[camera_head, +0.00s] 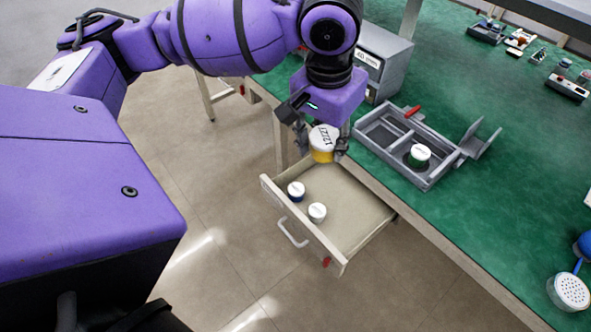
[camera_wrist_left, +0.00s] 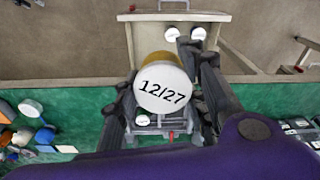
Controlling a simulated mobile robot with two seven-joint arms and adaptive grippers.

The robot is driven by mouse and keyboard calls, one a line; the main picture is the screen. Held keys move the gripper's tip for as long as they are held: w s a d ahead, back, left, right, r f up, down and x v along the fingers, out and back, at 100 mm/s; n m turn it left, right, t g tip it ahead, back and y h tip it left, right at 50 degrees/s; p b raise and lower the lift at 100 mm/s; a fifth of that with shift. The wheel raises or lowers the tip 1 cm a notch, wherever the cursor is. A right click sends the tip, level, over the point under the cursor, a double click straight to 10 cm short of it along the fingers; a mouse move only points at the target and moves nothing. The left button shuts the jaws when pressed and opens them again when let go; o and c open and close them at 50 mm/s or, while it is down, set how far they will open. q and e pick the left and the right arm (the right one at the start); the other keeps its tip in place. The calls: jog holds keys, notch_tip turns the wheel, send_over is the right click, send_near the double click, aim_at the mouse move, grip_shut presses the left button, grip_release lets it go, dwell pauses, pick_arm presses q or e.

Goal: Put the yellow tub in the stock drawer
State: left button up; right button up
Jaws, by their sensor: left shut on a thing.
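The yellow tub (camera_head: 321,154) has a white lid marked 12/27. My left gripper (camera_head: 322,150) is shut on it and holds it above the back part of the open stock drawer (camera_head: 354,199), near the table edge. In the left wrist view the tub (camera_wrist_left: 163,84) shows its lid between the fingers of my left gripper (camera_wrist_left: 165,100). The drawer holds a blue tub (camera_head: 296,192) and a white-looking tub (camera_head: 317,212), both with white lids, near its front. My right gripper is in neither view.
A grey tray (camera_head: 390,157) with compartments, a red clip and a green tub (camera_head: 419,155) stands on the green table (camera_head: 480,205). A grey box (camera_head: 385,60) stands behind it. The drawer's right and back floor is clear.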

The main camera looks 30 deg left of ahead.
pick_arm(q)
notch_tip(320, 180, down, 13)
jog(key=w+m+g+b, duration=0.1)
jog(key=w+m+b, duration=0.1)
jog(key=m+b, duration=1.7)
jog(key=m, duration=1.1)
send_over(328, 208)
notch_tip(328, 208, down, 22)
jog(key=shift+m, duration=0.4)
notch_tip(328, 208, down, 6)
jog(key=shift+r, duration=0.15)
notch_tip(328, 208, down, 5)
jog(key=shift+r+b, duration=0.1)
jog(key=shift+b, duration=0.6)
jog(key=shift+r, duration=0.1)
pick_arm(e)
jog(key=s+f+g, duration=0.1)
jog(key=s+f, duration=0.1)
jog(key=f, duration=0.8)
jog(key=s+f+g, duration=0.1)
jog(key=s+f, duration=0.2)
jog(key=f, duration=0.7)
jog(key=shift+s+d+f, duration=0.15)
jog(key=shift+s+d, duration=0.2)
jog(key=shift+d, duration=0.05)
